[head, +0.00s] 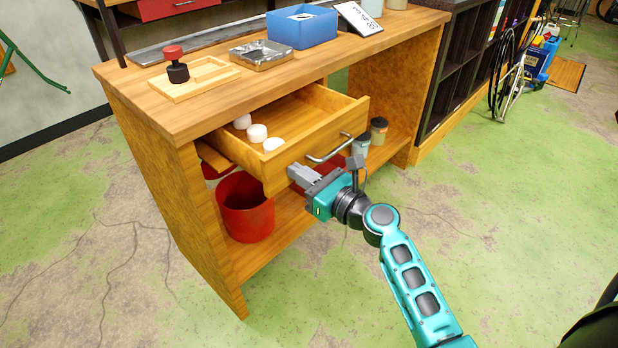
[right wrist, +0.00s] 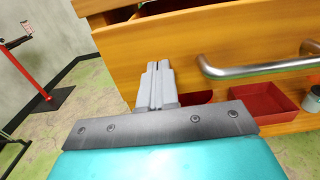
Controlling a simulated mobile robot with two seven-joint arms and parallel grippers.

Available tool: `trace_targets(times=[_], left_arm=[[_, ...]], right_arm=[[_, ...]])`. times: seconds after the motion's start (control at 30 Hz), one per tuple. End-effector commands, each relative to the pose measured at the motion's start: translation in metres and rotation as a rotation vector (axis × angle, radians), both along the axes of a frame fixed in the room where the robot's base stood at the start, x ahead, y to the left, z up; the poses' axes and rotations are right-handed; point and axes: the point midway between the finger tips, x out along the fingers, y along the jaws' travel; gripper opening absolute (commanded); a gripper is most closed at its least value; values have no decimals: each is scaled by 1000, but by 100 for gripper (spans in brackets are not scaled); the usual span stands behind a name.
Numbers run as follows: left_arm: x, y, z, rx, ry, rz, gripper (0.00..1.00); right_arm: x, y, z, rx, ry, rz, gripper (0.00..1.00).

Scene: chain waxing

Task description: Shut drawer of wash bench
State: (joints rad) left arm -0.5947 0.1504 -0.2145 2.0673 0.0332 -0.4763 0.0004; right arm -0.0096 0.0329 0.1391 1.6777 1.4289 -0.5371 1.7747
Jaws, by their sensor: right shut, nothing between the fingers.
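The wooden wash bench (head: 205,105) stands in the middle of the head view. Its drawer (head: 318,162) is pulled out, with several white round items (head: 257,133) inside. A metal bar handle (head: 330,148) is on the drawer front; it also shows in the right wrist view (right wrist: 255,68). My right gripper (head: 292,172) is shut and empty, at the lower left part of the drawer front, left of the handle. In the right wrist view its closed fingers (right wrist: 155,70) point at the drawer front (right wrist: 190,50); I cannot tell whether they touch it. My left gripper is not in view.
On the bench top are a wooden tray (head: 205,85), a metal tin (head: 262,54) and a blue box (head: 302,28). Below the drawer, a red bucket (head: 245,208) and jars (head: 378,130) stand on the lower shelf. The floor in front is clear.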

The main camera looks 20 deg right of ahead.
Motion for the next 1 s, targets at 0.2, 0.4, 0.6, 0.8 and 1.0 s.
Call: trace_targets(times=[0.2, 0.4, 0.6, 0.8, 1.0], left_arm=[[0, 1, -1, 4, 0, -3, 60], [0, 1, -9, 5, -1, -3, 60], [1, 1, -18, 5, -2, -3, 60], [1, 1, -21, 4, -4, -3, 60], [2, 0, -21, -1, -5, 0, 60]], right_arm=[[45, 19, 2, 2, -5, 2, 0], [84, 36, 1, 2, -6, 1, 0], [114, 48, 0, 2, -5, 1, 0], [129, 54, 1, 1, -3, 0, 0], [133, 56, 2, -1, -4, -1, 0]])
